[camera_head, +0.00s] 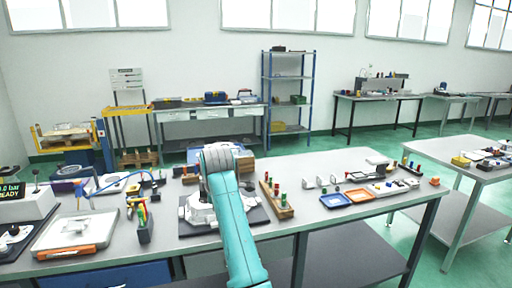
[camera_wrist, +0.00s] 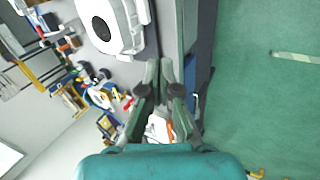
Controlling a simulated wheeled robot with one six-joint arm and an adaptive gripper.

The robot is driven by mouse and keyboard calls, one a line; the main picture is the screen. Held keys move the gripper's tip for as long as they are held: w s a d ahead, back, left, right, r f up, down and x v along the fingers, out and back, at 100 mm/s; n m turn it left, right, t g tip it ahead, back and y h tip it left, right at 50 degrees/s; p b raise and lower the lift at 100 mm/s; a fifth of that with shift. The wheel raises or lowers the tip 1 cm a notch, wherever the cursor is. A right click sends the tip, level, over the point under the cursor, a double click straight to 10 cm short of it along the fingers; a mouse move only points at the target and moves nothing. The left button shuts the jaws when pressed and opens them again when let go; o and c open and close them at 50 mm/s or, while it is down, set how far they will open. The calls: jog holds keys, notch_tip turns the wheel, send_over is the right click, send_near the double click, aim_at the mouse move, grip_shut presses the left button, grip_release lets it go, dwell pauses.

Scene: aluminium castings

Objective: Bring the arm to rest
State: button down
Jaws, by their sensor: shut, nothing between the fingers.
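My teal arm reaches up over the near workbench (camera_head: 345,227) in the head view, in front of a white casting on a dark mat (camera_head: 258,215). My gripper is hidden behind the arm there. In the wrist view my gripper (camera_wrist: 159,66) is shut, with its dark fingers close together and nothing held. The white casting (camera_wrist: 106,28) shows beyond the fingers at the upper left, apart from them.
A wooden block with coloured pegs (camera_head: 277,203) stands right of the arm. A tool holder (camera_head: 144,230) and a pale tray (camera_head: 75,233) are at left. Green floor (camera_wrist: 262,80) is open beside the bench.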

jog(key=s+d+f+m+t, duration=0.1)
jog(key=s+d+f, duration=0.15)
jog(key=f, duration=0.55)
jog(key=s+d+f+m, duration=0.1)
jog(key=d+f+m, duration=0.15)
jog(key=f, duration=0.55)
jog(key=s+d+f+m+t, duration=0.15)
jog(key=d+f, duration=0.25)
jog(key=f, duration=0.4)
jog(key=s+d+f+m+t, duration=0.1)
jog(key=s+d+f+m, duration=0.1)
jog(key=s+d+f, duration=0.5)
jog(key=s+d+f+m+t, duration=0.15)
jog(key=s+d+f, duration=0.25)
jog(key=s+f, duration=0.6)
jog(key=s+d+r+m+t, duration=0.1)
jog(key=s+d+r+m, duration=0.2)
jog(key=s, duration=0.9)
jog(key=s+d+m, duration=0.3)
jog(key=s+d, duration=0.1)
jog(key=s, duration=0.9)
jog(key=s+d+r+m+t, duration=0.1)
jog(key=s+r+m, duration=0.1)
jog(key=s+r, duration=0.7)
jog(key=s+d+r+m+t+h, duration=0.1)
jog(key=s+d+r+m+t, duration=0.1)
jog(key=s+r, duration=0.7)
jog(key=shift+s+d+r+m+h, duration=0.15)
jog(key=shift+s+d+m+h, duration=0.15)
jog(key=shift+s+m, duration=0.55)
